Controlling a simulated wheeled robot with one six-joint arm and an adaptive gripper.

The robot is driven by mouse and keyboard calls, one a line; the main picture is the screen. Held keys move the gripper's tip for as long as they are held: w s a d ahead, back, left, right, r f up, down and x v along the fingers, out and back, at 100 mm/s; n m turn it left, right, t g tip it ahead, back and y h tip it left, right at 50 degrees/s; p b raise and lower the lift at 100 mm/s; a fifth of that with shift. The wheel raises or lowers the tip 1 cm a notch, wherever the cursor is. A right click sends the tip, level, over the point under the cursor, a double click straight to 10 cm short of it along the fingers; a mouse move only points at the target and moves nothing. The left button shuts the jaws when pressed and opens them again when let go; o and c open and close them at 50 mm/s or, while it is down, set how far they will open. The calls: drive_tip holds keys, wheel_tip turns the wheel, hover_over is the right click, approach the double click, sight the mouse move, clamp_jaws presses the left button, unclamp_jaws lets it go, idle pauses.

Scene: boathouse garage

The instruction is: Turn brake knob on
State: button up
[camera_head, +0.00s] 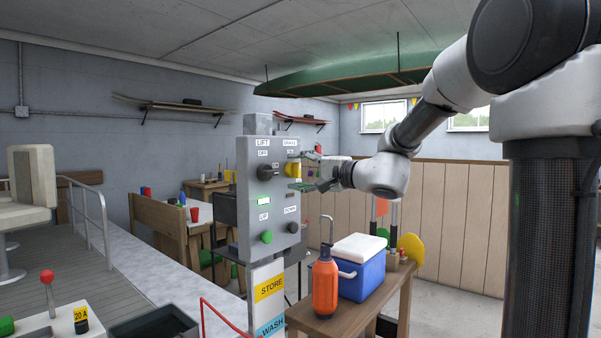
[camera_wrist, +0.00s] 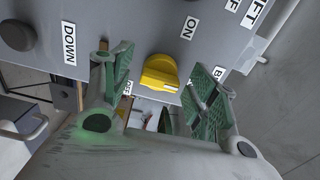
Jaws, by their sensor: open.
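The yellow brake knob (camera_head: 292,170) sits on the upper right of the grey control panel (camera_head: 250,190). In the wrist view the knob (camera_wrist: 160,73) shows a white mark on its lower-right edge. My gripper (camera_head: 308,172) is at the panel's right side, close to the knob. In the wrist view its green-padded fingers (camera_wrist: 158,88) are open, one on each side of the knob, with gaps between. An ON label (camera_wrist: 188,27) is above the knob there. The BRAKE label (camera_wrist: 218,72) is partly hidden by the right finger, and a smaller label (camera_wrist: 127,88) beside the left finger.
The panel also has a dark lift knob (camera_head: 266,172), a green button (camera_head: 267,236) and a dark button (camera_head: 291,228). A table (camera_head: 375,310) with an orange bottle (camera_head: 325,286) and a blue cooler (camera_head: 360,270) stands below my arm. A green boat hull (camera_head: 350,77) hangs overhead.

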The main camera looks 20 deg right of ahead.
drive_tip(key=v, duration=1.2)
